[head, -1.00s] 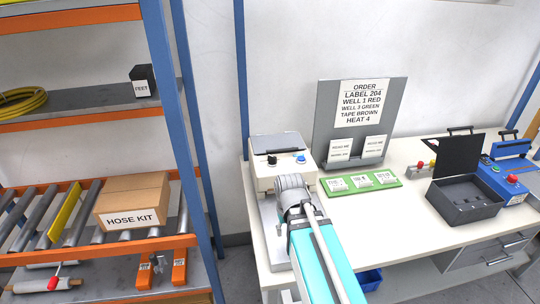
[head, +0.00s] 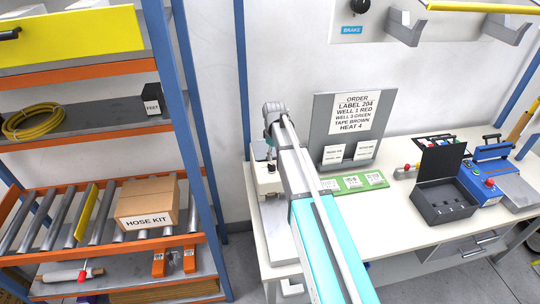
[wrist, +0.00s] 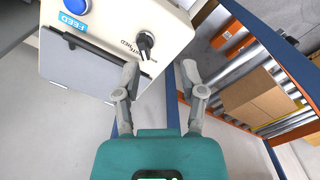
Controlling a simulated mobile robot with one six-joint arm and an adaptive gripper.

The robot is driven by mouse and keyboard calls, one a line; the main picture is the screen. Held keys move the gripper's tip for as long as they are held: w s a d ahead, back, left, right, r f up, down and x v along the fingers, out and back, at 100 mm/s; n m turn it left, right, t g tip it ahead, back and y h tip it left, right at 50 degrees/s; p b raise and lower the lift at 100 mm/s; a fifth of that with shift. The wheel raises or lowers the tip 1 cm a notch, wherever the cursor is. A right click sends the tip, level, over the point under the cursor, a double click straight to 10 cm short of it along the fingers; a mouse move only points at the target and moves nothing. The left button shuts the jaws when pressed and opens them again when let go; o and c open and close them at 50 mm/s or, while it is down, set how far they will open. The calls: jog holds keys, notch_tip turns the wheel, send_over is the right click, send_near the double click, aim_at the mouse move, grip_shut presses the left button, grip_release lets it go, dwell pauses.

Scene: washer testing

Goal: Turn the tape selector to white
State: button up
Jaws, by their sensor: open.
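The tape selector is a black knob (wrist: 146,42) on the pale panel of the tape machine (wrist: 115,22) in the wrist view. Small lettering beside the knob is too oblique to read surely, so I cannot tell its setting. My gripper (wrist: 160,74) is open and empty, its fingers pointing toward the panel edge. The left fingertip is close below the knob; I cannot tell whether it touches. In the head view the tape machine (head: 268,184) is mostly behind my arm, and the knob and fingertips cannot be made out.
A blue button (wrist: 75,5) labelled FEED is on the same panel. An order board (head: 352,118) reading TAPE BROWN stands behind a green tray (head: 352,184). A black open box (head: 447,190) is further right. A roller shelf with a HOSE KIT box (head: 148,203) stands left.

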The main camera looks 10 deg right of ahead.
notch_tip(320, 180, up, 4)
jog(key=n+p, duration=0.1)
jog(key=p, duration=0.1)
send_over(271, 164)
jog(key=shift+d+f, duration=0.1)
jog(key=shift+f, duration=0.1)
jog(key=shift+s+f, duration=0.1)
jog(key=shift+f, duration=0.05)
notch_tip(271, 164, down, 14)
jog(key=b, duration=1.3)
jog(key=shift+r, duration=0.25)
grip_shut()
